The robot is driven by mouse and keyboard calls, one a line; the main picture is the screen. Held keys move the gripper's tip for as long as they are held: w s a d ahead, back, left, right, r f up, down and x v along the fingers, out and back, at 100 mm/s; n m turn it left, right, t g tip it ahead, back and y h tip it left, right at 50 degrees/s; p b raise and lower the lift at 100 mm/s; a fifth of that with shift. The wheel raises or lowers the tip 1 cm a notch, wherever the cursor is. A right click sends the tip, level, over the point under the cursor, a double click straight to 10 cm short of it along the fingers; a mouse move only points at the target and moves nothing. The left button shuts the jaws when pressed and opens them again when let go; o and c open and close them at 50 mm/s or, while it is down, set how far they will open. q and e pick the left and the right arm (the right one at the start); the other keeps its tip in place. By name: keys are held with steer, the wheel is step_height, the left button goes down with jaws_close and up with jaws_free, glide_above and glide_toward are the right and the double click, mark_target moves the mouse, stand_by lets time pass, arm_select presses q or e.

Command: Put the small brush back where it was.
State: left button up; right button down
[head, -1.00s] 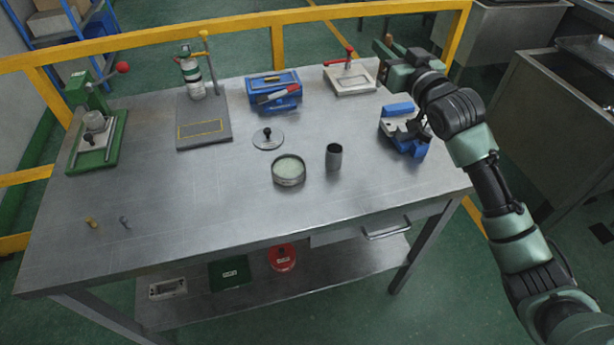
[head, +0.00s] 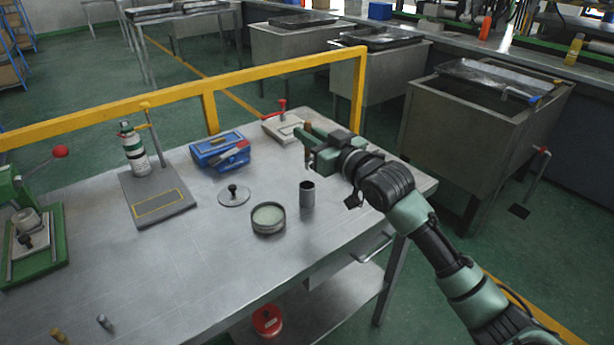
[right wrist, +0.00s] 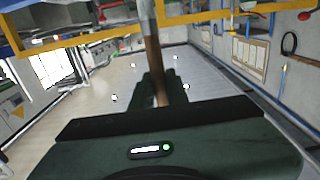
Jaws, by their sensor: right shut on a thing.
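The small brush shows its brown handle in the head view (head: 308,129) and in the right wrist view (right wrist: 153,62), where it stands upright in the picture. My right gripper (head: 313,145) is shut on the handle, and its dark fingers close around it in the right wrist view (right wrist: 155,88). It holds the brush above the table's back right part, in front of the red-handled clamp plate. The bristle end is not clear. A dark open cup (head: 307,196) stands empty-looking below the gripper. My left gripper is not in view.
On the table (head: 215,265) stand a round tin (head: 268,219), a lid with a knob (head: 234,195), a blue toolbox (head: 219,149), a bottle stand (head: 158,208), a green press (head: 35,255) and a red-handled clamp plate (head: 283,127). A yellow rail (head: 110,127) runs behind.

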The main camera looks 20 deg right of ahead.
mark_target(307, 169)
step_height(307, 169, down, 10)
steer(key=shift+a+f, duration=0.15)
stand_by(0.3)
steer(key=shift+f, duration=0.2)
steer(key=c, duration=1.4)
jaws_free()
steer(key=shift+r, duration=0.3)
steer(key=v, duration=1.2)
steer(key=shift+b, duration=0.4)
